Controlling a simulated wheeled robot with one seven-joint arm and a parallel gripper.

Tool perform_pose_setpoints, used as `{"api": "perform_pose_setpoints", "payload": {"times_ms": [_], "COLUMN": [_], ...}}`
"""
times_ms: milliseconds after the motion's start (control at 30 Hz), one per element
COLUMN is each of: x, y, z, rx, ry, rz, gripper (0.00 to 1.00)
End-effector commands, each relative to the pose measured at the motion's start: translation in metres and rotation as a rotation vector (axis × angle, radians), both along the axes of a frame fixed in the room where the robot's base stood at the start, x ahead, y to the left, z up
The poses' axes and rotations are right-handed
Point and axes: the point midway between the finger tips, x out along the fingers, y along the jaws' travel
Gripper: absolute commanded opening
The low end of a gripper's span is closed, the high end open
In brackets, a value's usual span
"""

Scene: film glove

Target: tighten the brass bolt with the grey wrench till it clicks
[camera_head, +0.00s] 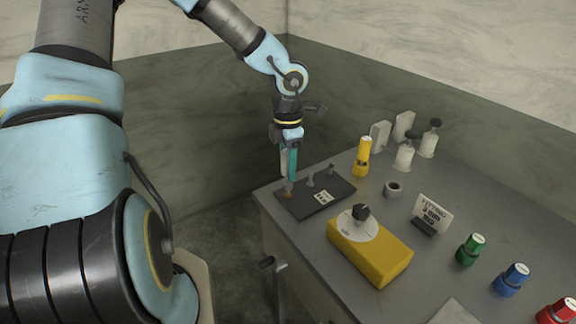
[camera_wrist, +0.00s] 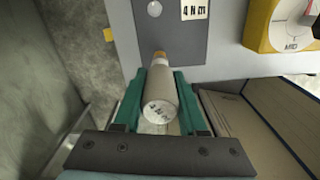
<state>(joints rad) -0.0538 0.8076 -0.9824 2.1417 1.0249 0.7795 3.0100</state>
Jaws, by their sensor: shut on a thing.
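My gripper (camera_head: 290,163) has green fingers and points down over the left end of a dark plate (camera_head: 340,193) on the bench. In the wrist view it (camera_wrist: 158,95) is shut on a pale grey cylinder with a label on its end, the grey wrench (camera_wrist: 158,95). The wrench is upright or nearly so. The brass bolt (camera_head: 288,194) shows at the wrench's lower end, at the plate's left end. In the wrist view a brass-coloured piece (camera_wrist: 160,55) shows just past the wrench's tip. I cannot tell whether the wrench is fully seated on it.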

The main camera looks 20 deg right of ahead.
Motion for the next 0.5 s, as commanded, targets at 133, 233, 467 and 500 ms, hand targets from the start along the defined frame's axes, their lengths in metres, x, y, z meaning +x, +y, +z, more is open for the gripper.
{"api": "perform_pose_setpoints", "payload": {"times_ms": [133,233,467,500], "x": [-0.0009,-0.0008,-0.0003,-0.0002], "y": [0.0007,0.0007,0.0007,0.0005], "z": [-0.0018,-0.0015,0.0057,0.0075], "rx": [0.002,0.002,0.001,0.001], "ry": [0.003,0.003,0.003,0.002], "rz": [0.0,0.001,0.003,0.003], "gripper": [0.0,0.0,0.0,0.0]}}
